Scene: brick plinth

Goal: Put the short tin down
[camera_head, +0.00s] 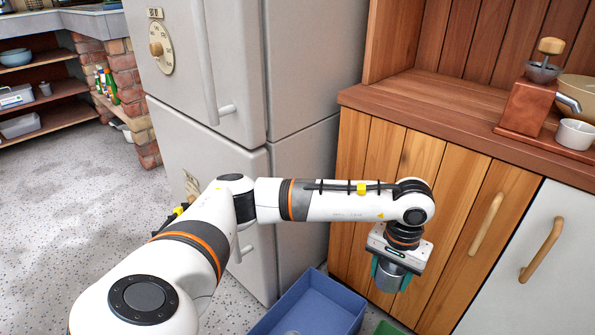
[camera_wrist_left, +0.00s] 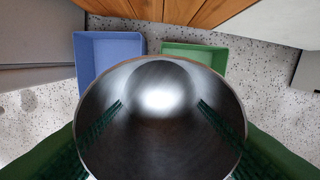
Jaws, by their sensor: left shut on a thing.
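The short tin (camera_head: 391,281) is a plain grey metal cylinder, held in the air in front of the wooden cabinet doors in the head view. My left gripper (camera_head: 394,274) points down and is shut on it, with its green fingers on either side. In the left wrist view the shiny tin (camera_wrist_left: 160,125) fills the middle, between the green fingers (camera_wrist_left: 160,130). The tin hides part of the floor below it. My right gripper is not in view.
A blue bin (camera_head: 337,293) stands on the speckled floor below and left of the tin, with a pale round thing partly visible in it. A green bin (camera_wrist_left: 217,66) stands beside it. A wooden counter (camera_head: 420,95) with a grinder (camera_head: 527,100) and bowls is behind; a fridge (camera_head: 215,150) stands left.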

